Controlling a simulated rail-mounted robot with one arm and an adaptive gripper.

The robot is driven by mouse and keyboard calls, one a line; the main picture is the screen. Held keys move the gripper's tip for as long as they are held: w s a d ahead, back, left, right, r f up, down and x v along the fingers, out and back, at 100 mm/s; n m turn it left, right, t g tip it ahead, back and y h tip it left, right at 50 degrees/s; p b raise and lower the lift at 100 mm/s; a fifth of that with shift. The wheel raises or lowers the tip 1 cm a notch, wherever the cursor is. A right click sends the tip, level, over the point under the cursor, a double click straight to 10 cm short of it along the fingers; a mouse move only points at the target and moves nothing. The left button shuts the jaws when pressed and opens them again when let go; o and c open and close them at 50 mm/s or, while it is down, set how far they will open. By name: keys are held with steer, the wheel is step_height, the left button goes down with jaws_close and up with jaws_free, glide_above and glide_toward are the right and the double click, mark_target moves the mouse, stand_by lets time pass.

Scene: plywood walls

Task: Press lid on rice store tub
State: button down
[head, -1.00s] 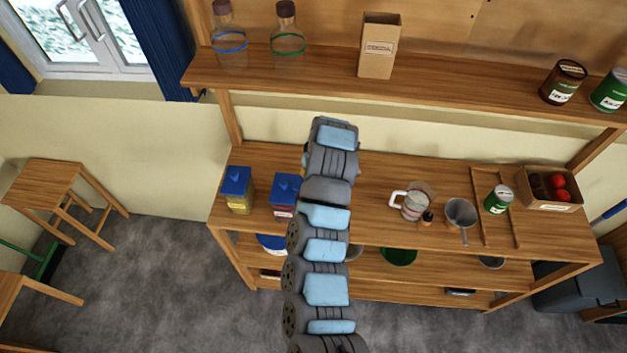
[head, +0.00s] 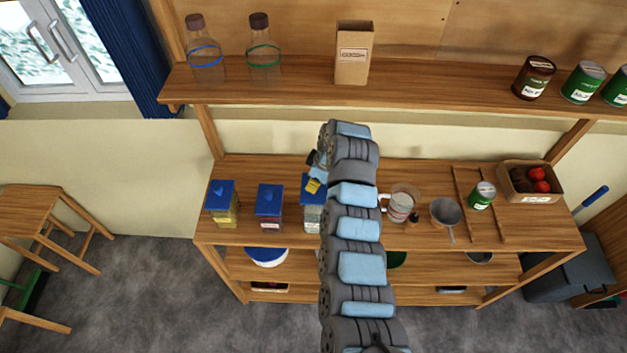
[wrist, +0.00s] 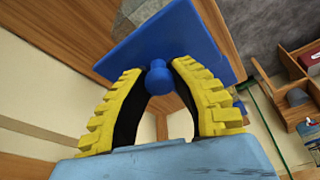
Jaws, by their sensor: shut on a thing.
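A clear tub (head: 313,222) with pale contents stands on the counter, partly hidden behind my arm; its label is too small to read. A square blue lid (wrist: 185,38) with a round knob (wrist: 157,80) fills the middle of the wrist view. My gripper (wrist: 158,70) has yellow ribbed fingers, shut on the knob. In the head view the blue lid (head: 306,183) is at the top of the pale tub, with my gripper (head: 314,185) just above. I cannot tell whether the lid is fully seated.
A yellow-filled tub (head: 224,206) and a reddish-filled tub (head: 269,210), both blue-lidded, stand to the left. A measuring jug (head: 402,204) and a saucepan (head: 446,213) stand right of my arm. An upper shelf (head: 440,82) with bottles, a box and cans runs above.

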steer(key=shift+f+b, duration=1.1)
steer(key=shift+f, duration=1.65)
steer(key=shift+f+b, duration=0.2)
steer(key=shift+b, duration=0.75)
stand_by(1.1)
stand_by(0.4)
steer(key=shift+c, duration=1.8)
jaws_free()
steer(key=shift+r, duration=0.1)
steer(key=shift+r+p, duration=0.55)
steer(key=shift+r, duration=3.35)
